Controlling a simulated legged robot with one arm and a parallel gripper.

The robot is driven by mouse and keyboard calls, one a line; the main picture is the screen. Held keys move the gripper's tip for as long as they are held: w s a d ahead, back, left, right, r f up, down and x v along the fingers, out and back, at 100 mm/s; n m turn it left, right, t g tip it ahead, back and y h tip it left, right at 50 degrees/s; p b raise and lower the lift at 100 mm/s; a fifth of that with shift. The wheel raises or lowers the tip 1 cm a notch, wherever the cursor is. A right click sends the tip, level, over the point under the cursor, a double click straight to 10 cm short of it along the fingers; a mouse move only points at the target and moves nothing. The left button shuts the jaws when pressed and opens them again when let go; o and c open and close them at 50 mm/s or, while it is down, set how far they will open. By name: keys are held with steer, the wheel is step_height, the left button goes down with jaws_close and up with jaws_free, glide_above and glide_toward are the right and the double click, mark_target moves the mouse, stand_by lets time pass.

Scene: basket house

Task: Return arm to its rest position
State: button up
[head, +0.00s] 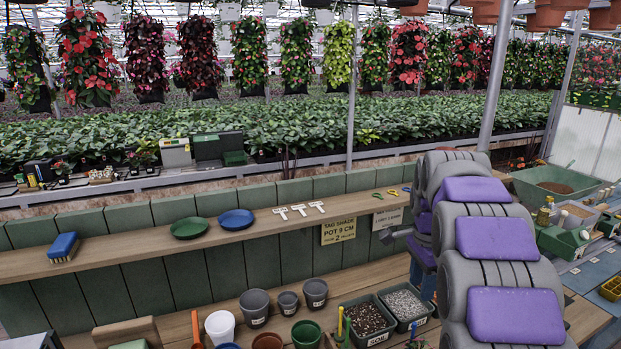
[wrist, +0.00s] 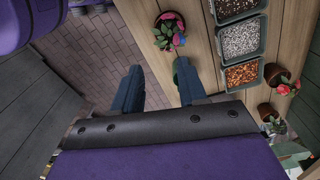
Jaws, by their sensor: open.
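My gripper (wrist: 160,92) shows in the wrist view with its two dark fingers spread apart and nothing between them. It is above the gap between the brick floor and a wooden bench (wrist: 193,28). In the head view my purple and grey arm rises on the right side and appears folded. My gripper's fingertips are hidden or cannot be made out in that view.
The bench holds trays of soil (head: 369,318) and gravel (head: 405,305), several pots, and a white pot (head: 220,327). Brick floor (wrist: 95,55) is clear.

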steer(key=s+a+f+n, duration=0.2)
steer(key=s+a+n, duration=0.2)
steer(key=s, duration=0.8)
steer(key=s+a+f+n+g, duration=0.1)
steer(key=s+a+f+n, duration=0.2)
steer(key=s+n, duration=0.4)
steer(key=s+a+f+n, duration=0.3)
steer(key=s+a+n, duration=0.2)
steer(key=s, duration=1.4)
steer(key=shift+f+n+g, duration=0.25)
steer(key=shift+n+g, duration=0.05)
